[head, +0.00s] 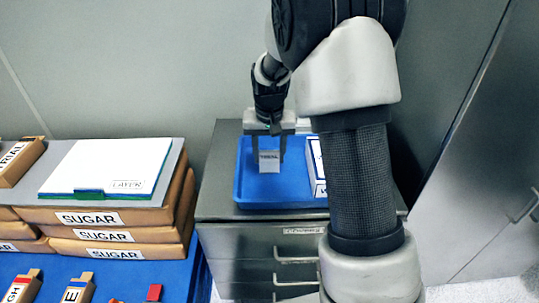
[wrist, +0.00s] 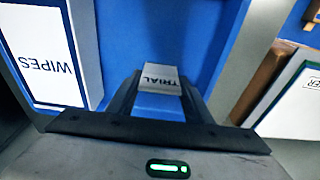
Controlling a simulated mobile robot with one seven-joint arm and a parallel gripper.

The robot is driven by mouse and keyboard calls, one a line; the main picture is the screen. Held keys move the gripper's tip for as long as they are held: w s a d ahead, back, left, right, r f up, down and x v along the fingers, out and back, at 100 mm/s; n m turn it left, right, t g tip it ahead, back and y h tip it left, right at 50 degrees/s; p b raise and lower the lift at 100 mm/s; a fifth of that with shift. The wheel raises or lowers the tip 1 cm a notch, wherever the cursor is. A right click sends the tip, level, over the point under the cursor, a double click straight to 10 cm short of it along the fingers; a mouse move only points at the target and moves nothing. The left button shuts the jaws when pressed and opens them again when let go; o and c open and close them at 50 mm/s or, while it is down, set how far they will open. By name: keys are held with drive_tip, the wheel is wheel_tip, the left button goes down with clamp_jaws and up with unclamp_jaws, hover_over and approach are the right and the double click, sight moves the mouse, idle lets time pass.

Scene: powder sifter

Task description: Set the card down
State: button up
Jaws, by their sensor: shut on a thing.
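The card (head: 269,161) is a small pale piece marked "TRIAL". My gripper (head: 268,153) points down and is shut on it, one dark finger on each side. In the wrist view the card (wrist: 160,77) sits between the fingertips with its lettering upside down. The card is over the blue tray (head: 245,185) on top of the grey drawer cabinet (head: 225,222). I cannot tell whether its lower edge touches the tray floor.
A white and blue "WIPES" box (wrist: 45,60) stands in the tray beside my gripper, partly hidden by my arm in the head view. Left of the cabinet, sugar packs (head: 110,217) are stacked under a white pad (head: 110,165). The tray's left part is clear.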

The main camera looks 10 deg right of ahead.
drive_tip(key=shift+f, duration=0.15)
drive_tip(key=o, duration=1)
